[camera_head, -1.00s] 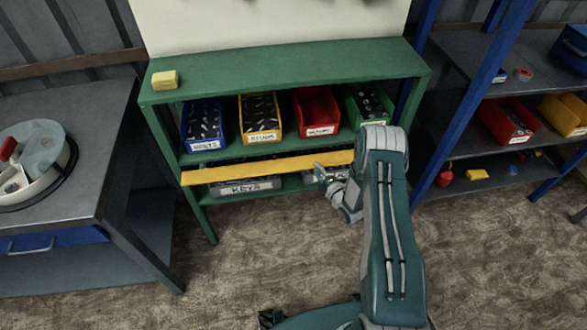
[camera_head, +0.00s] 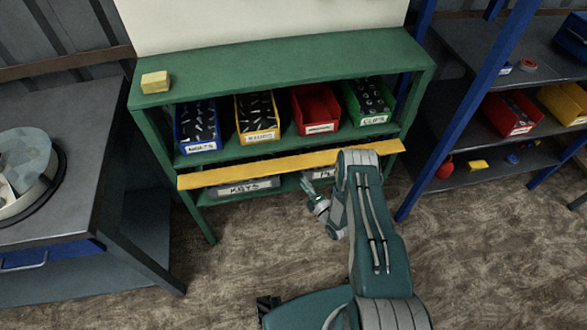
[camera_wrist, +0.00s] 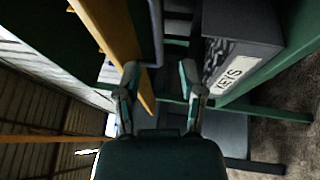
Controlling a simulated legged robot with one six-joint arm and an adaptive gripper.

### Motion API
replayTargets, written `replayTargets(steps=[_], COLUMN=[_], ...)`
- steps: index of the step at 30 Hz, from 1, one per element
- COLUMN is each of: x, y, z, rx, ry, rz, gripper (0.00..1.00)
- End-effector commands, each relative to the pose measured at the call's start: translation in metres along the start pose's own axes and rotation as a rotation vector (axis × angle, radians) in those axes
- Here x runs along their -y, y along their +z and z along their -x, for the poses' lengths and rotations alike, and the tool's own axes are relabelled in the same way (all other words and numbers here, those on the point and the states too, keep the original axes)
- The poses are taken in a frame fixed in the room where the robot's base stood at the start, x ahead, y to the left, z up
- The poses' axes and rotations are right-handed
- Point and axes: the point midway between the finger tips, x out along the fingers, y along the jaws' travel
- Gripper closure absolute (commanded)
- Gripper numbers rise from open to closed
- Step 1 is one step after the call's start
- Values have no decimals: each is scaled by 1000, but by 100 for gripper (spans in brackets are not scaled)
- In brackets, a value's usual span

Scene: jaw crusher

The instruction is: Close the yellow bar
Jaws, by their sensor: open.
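The yellow bar (camera_head: 245,167) runs across the front of the green shelf unit (camera_head: 290,66), below the row of coloured bins. Its left end is a little lower in the head view, and my arm hides part of it towards the right. My gripper (camera_head: 309,188) is just below the bar, in front of the lower shelf, with its fingers apart and empty. In the wrist view my gripper (camera_wrist: 162,88) is open, and the bar (camera_wrist: 112,42) passes beside and behind its left finger. I cannot tell whether they touch.
A grey bin labelled KEYS (camera_head: 240,187) sits on the lower shelf; it is close to the right finger in the wrist view (camera_wrist: 238,65). A yellow block (camera_head: 155,82) lies on top of the unit. A grey table (camera_head: 75,130) stands left. Open floor lies in front.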

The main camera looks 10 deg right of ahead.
Motion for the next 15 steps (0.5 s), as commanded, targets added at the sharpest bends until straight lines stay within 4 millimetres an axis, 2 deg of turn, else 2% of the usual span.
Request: replayTargets(steps=[1,6,10,15], x=[-1,-1,-1,0], y=[-2,-2,-1,0], z=[-12,-42,-59,-68], rx=[-4,-3,-2,0], ry=[3,3,1,0], rz=[3,2,2,-1], gripper=[49,49,49,49])
